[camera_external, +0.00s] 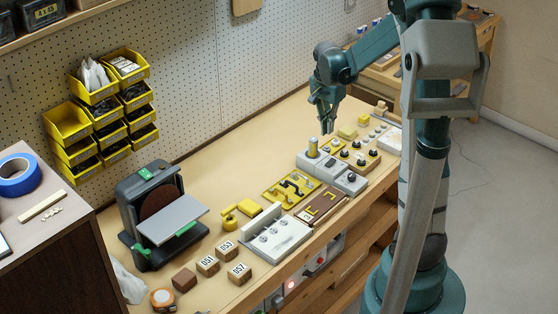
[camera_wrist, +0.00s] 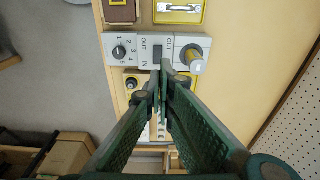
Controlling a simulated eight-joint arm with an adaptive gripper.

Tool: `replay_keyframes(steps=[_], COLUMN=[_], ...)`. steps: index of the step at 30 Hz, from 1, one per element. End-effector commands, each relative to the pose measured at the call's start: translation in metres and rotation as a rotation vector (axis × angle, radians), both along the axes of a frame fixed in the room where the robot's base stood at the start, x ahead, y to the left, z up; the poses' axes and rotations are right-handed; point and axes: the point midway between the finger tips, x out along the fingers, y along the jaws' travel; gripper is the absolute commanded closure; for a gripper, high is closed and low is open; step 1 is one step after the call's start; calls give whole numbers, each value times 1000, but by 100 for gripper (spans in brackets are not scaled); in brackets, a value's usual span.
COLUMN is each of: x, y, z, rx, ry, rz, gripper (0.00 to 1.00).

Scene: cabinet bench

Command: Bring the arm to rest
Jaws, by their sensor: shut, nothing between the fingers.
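My gripper (camera_external: 325,127) is at the end of my raised green arm, above the far part of the bench in the external view. It is shut and empty. In the wrist view the two fingers of my gripper (camera_wrist: 163,75) meet near the middle of the picture. A grey panel (camera_wrist: 132,40) with a dial and an OUT/IN switch lies below and ahead of the fingertips. A grey knob with a yellow cylinder (camera_external: 312,148) stands just left of and below my gripper in the external view; it shows at the right of the panel in the wrist view (camera_wrist: 192,55).
The wooden bench (camera_external: 240,173) carries a yellow tray (camera_external: 290,188), a white switch panel (camera_external: 275,238), numbered wooden blocks (camera_external: 207,265) and a disc sander (camera_external: 158,205). Yellow bins (camera_external: 100,115) hang on the pegboard (camera_external: 200,70). Free bench surface lies along the pegboard.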

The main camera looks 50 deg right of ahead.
Motion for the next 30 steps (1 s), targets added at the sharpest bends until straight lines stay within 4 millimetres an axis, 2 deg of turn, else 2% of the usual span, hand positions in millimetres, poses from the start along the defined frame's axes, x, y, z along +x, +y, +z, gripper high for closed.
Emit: replay_keyframes(steps=[19, 25, 30], x=[0, 0, -2], y=[4, 22, 48], z=[3, 15, 33], rx=[-2, -9, -22], ry=[-4, -20, -44], rz=[13, 77, 173], gripper=[100, 100, 100])
